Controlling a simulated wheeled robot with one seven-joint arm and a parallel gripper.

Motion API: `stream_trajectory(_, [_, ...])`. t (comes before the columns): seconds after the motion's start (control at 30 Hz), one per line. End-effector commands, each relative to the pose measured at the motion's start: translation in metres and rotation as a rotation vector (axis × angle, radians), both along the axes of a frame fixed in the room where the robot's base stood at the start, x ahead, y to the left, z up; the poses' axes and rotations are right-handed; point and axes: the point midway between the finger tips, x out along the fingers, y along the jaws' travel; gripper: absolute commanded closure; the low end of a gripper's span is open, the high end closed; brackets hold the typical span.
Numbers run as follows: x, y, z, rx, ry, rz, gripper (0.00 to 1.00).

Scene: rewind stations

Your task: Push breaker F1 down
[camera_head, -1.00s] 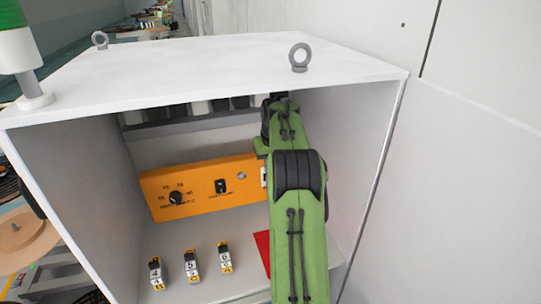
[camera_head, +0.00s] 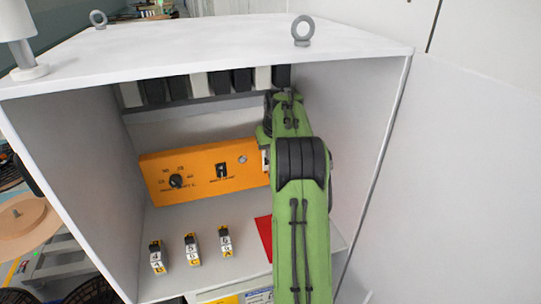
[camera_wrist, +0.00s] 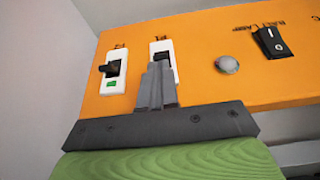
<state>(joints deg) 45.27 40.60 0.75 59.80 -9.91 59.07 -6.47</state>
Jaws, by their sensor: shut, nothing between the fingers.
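The orange panel (camera_head: 155,190) is on the back wall inside the white cabinet. In the wrist view, breaker F1 (camera_wrist: 164,46) is a white unit on this panel, with its label above it. My gripper (camera_wrist: 158,66) is shut and empty, its grey fingers directly in front of F1. They cover the lower part of F1 and most of its dark lever, so I cannot tell the lever's position or whether the fingers touch it. A second white breaker (camera_wrist: 112,88) to the left has a black lever and a green window below it. In the head view my arm hides most of the breakers.
A black rocker switch (camera_wrist: 271,42) and a round silver button (camera_wrist: 228,64) are right of F1. A rotary knob (camera_head: 176,181) is at the panel's left. Several small numbered blocks (camera_head: 192,249) and a red patch (camera_head: 264,237) are on the cabinet floor. The cabinet's right wall is close to my arm.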

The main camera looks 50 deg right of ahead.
Motion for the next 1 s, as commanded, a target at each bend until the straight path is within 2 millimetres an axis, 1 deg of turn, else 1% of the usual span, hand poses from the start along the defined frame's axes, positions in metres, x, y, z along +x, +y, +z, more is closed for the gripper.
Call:
stream_trajectory(0.37, [-0.001, 0.001, -0.005, -0.027, -0.052, 0.002, 1.00])
stream_trajectory(0.57, [-0.003, 0.001, -0.011, -0.061, -0.110, 0.000, 1.00])
stream_trajectory(0.77, [-0.006, 0.003, -0.021, -0.120, -0.218, -0.002, 1.00])
stream_trajectory(1.0, [-0.011, 0.006, -0.031, -0.211, -0.383, 0.000, 1.00])
